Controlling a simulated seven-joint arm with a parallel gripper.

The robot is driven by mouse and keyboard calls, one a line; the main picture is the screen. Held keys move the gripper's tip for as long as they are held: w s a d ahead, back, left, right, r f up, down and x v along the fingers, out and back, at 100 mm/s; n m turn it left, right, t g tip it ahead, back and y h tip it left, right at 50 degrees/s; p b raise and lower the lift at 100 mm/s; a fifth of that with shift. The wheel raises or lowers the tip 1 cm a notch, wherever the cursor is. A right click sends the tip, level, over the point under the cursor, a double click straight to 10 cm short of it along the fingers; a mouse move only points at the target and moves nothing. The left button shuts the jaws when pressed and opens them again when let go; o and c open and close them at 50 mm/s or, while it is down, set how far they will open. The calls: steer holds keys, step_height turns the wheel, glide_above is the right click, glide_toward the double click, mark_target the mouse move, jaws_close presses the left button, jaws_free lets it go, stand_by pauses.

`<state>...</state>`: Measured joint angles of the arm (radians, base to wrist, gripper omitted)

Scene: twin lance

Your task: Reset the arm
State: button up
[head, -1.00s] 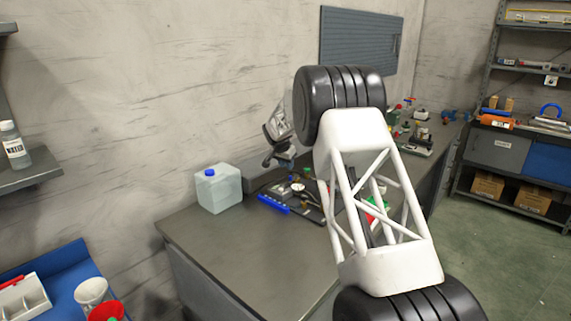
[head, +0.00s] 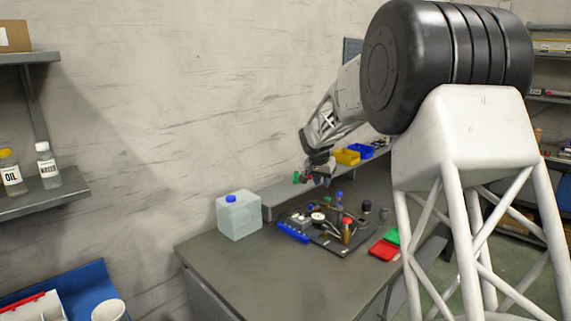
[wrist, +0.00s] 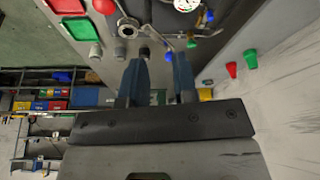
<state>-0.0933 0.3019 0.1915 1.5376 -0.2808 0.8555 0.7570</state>
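My arm reaches from the right foreground over the workbench (head: 235,275) in the head view. My gripper (head: 318,172) hangs above the back part of the bench, near the wall, and is small there. In the wrist view my gripper (wrist: 158,72) shows two blue-grey fingers standing apart. I see nothing held between them. The fingertips overlap the view of the bench fittings, and I cannot tell the distance to them.
A dark board (head: 325,236) with gauge, knobs and fittings lies below my gripper. A translucent jug (head: 238,216) with a blue cap stands left of it. A bottle shelf (head: 45,200) is at far left.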

steer(key=s+d+r+n, duration=0.1)
steer(key=s+r, duration=0.2)
steer(key=s, duration=0.7)
steer(key=s+d+r+n+y, duration=0.1)
steer(key=s+d+r, duration=0.15)
steer(key=s, duration=0.85)
steer(key=s+d+r+n, duration=0.1)
steer(key=s+r, duration=0.3)
steer(key=s, duration=0.6)
steer(key=s+f+n, duration=0.1)
steer(key=s+f, duration=0.3)
steer(key=s, duration=1.2)
steer(key=s+f+n+y, duration=0.1)
steer(key=s+f, duration=0.2)
steer(key=s, duration=1.3)
steer(key=shift+s+d+f+n+g, duration=0.3)
steer(key=shift+d+f+g, duration=0.05)
steer(key=shift+d+g, duration=0.1)
